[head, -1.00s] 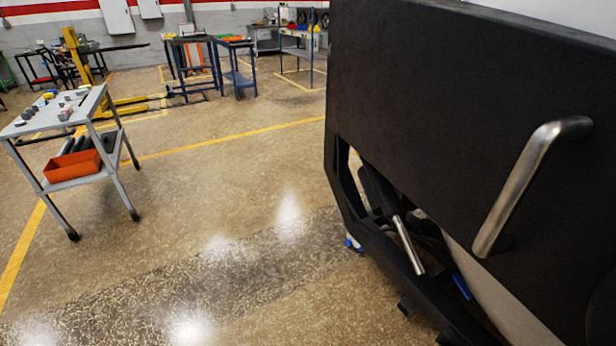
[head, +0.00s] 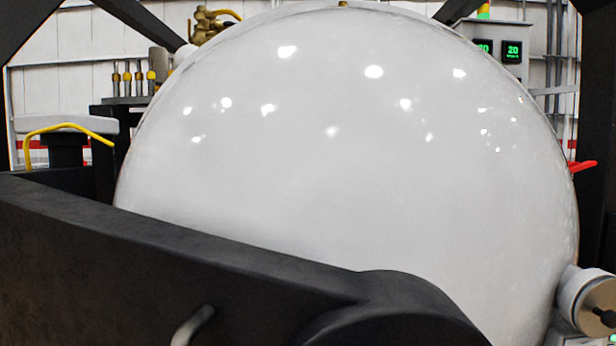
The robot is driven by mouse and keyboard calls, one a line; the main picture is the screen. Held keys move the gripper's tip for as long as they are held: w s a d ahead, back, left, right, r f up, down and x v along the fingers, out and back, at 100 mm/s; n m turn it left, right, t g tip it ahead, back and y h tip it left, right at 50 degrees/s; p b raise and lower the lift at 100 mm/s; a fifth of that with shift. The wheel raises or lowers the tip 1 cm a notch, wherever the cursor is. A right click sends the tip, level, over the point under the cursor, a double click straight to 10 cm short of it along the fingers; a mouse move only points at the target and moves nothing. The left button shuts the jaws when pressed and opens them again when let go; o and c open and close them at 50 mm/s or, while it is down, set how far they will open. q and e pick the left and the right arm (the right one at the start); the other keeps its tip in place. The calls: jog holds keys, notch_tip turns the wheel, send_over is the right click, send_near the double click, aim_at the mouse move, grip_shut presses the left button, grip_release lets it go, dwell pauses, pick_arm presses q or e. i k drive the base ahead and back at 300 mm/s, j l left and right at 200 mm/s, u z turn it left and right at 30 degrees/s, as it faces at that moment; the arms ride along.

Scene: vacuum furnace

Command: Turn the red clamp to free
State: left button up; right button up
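A small red handle (head: 582,167), which looks like the red clamp, sticks out at the right rim of the big white furnace dome (head: 340,150). Only its end shows past the dome, pointing right and slightly up. The rest of it is hidden behind the dome's edge. Neither of my grippers is in the head view, so their state and distance from it do not show.
A thick black beam (head: 180,265) with a metal handle (head: 192,325) crosses in front of the dome at lower left. A round fitting with a black knob (head: 605,316) is at lower right. A box with green displays (head: 498,50) stands behind.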

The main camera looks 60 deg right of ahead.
aim_at(575, 167)
jog(key=z, duration=3.45)
jog(key=u, duration=0.35)
jog(key=i+l+u, duration=0.4)
jog(key=l, duration=0.25)
jog(key=i+l+u, duration=0.15)
jog(key=l, duration=0.2)
jog(key=l+u, duration=0.2)
jog(key=l, duration=0.15)
jog(key=i+l+u, duration=0.2)
jog(key=l, duration=0.2)
